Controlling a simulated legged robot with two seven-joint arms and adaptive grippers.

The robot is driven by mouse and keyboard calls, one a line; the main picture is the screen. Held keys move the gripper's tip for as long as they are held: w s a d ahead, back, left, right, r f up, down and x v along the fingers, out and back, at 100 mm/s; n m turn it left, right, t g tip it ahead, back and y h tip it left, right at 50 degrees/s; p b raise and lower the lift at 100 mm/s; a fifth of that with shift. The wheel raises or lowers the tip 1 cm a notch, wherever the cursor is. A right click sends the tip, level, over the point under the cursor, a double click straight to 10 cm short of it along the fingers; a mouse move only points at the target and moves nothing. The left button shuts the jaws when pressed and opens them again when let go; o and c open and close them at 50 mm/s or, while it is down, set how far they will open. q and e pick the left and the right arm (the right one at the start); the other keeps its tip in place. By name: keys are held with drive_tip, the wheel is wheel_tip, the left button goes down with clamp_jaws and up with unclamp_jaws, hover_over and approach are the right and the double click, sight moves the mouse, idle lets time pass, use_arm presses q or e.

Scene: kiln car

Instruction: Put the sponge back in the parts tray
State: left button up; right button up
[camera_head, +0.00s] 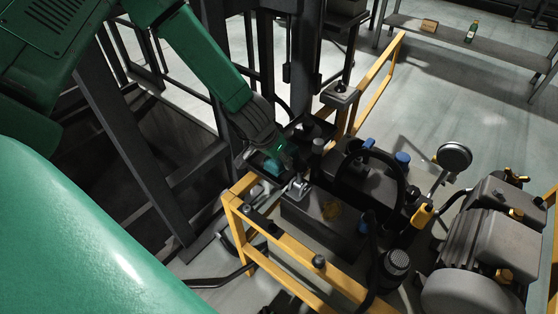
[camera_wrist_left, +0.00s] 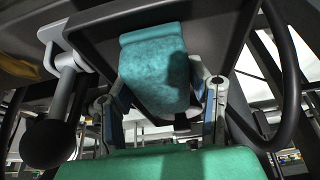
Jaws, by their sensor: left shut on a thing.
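The teal sponge (camera_wrist_left: 153,62) is between the two fingers of my left gripper (camera_wrist_left: 160,108) in the left wrist view. The gripper is shut on it. In the head view my left gripper (camera_head: 276,158) reaches down at the near left corner of the yellow frame, with a little of the sponge (camera_head: 271,168) showing at its tip. A dark, rimmed, tray-like surface (camera_wrist_left: 222,28) lies close behind the sponge in the wrist view. I cannot tell whether the sponge touches it, or whether it is the parts tray. My right gripper is not in view.
A yellow rail frame (camera_head: 295,255) surrounds dark machinery with a black hose, a gauge (camera_head: 454,157) and a motor (camera_head: 490,240). A dark upright post stands left of the gripper. A ball-ended lever (camera_wrist_left: 55,130) is close by in the wrist view. A bench (camera_head: 470,42) stands far back.

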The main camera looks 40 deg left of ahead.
use_arm(q)
drive_tip(key=shift+a+f, duration=0.15)
drive_tip(key=shift+a, duration=0.65)
drive_tip(key=shift+c, duration=0.4)
drive_tip(key=o, duration=1.1)
drive_tip(key=shift+a+f, duration=0.1)
drive_tip(key=shift+a, duration=0.05)
drive_tip(key=shift+f, duration=0.1)
drive_tip(key=shift+d+r, duration=0.4)
drive_tip(key=shift+d, duration=0.15)
drive_tip(key=p+v, duration=0.5)
drive_tip(key=v, duration=0.6)
drive_tip(key=g+y, duration=0.1)
drive_tip(key=g, duration=0.1)
approach(238, 210)
drive_tip(key=x, duration=0.6)
drive_tip(key=s+d+f+g, duration=0.1)
drive_tip(key=s+d+f, duration=0.1)
drive_tip(key=s, duration=0.8)
drive_tip(key=shift+s+d+f+g+h, duration=0.2)
drive_tip(key=shift+s+f+g+h, duration=0.15)
drive_tip(key=shift+f, duration=0.3)
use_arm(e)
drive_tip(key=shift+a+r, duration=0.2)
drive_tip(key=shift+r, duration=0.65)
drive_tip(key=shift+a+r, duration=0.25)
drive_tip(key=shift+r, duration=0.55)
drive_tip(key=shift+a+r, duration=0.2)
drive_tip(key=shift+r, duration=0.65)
